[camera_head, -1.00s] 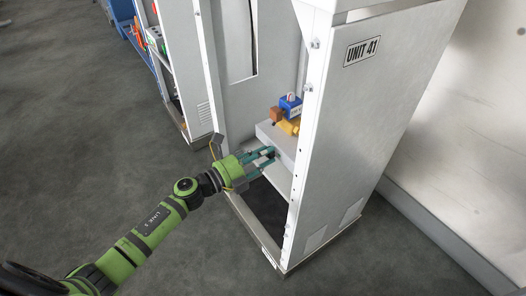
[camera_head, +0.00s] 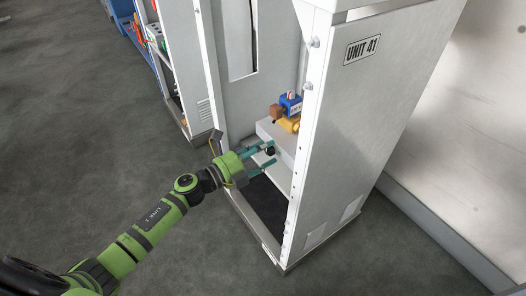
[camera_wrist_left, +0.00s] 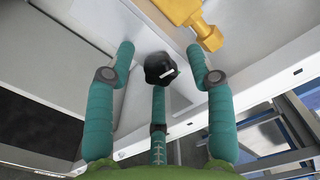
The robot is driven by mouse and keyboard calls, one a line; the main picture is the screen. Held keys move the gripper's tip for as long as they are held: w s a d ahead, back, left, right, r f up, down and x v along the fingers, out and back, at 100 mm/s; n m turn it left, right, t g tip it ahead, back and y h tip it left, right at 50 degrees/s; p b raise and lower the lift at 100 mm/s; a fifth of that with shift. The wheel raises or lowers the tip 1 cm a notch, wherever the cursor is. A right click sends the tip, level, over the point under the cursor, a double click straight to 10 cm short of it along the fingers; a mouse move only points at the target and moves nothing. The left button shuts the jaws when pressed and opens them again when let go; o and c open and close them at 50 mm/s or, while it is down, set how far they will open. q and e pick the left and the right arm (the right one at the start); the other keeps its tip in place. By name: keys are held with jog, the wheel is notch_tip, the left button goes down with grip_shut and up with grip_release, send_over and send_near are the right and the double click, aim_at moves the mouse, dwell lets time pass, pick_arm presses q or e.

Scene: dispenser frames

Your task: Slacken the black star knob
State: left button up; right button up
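The black star knob (camera_head: 270,151) is on the front of a pale box on the shelf inside the cabinet. In the left wrist view the knob (camera_wrist_left: 160,68) has a white mark on its face. My left gripper (camera_head: 261,153) is at the knob. In the left wrist view my left gripper (camera_wrist_left: 162,70) has two teal fingers spread wide, one on each side of the knob with clear gaps. A third finger points at the knob from below; whether its tip touches is unclear. My right gripper is in neither view.
A yellow fitting (camera_head: 290,124) with a blue box (camera_head: 290,104) and a brown part sits above the knob; the yellow fitting (camera_wrist_left: 190,18) is near the fingers. The cabinet's side panel (camera_head: 375,110), marked UNIT 41, stands close on the right. The floor on the left is open.

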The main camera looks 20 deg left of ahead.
pick_arm(q)
jog(key=shift+s+a+f, duration=0.1)
jog(key=shift+s, duration=0.05)
jog(key=v, duration=1.1)
jog(key=shift+s+a, duration=0.25)
jog(key=shift+s, duration=0.05)
